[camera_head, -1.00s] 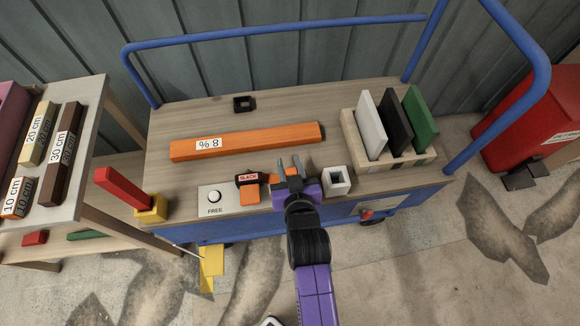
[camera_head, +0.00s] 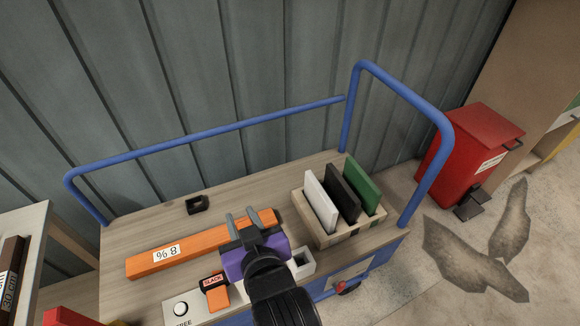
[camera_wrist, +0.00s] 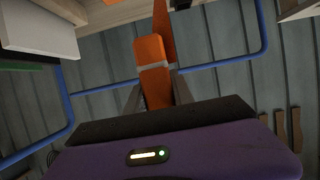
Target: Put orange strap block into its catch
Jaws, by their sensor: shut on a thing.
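My gripper (camera_head: 243,222) is raised over the cart top, in front of the orange 8.96 beam in the head view. In the wrist view an orange block (camera_wrist: 154,75) stands between the fingers, and my gripper (camera_wrist: 157,92) is shut on it. A black-and-orange piece labelled SLACK (camera_head: 215,290) sits at the cart's front edge, left of my gripper. A pale square socket with a dark opening (camera_head: 301,263) is just right of my gripper. A black square ring (camera_head: 197,205) lies farther back. I cannot tell which is the catch.
The orange beam (camera_head: 150,262) lies along the cart top. A wooden rack (camera_head: 322,236) holds white, black and green panels at the right. Blue rails (camera_head: 215,137) bound the cart. A white button on a FREE plate (camera_head: 180,309) is at the front left. A red bin (camera_head: 470,155) stands beyond.

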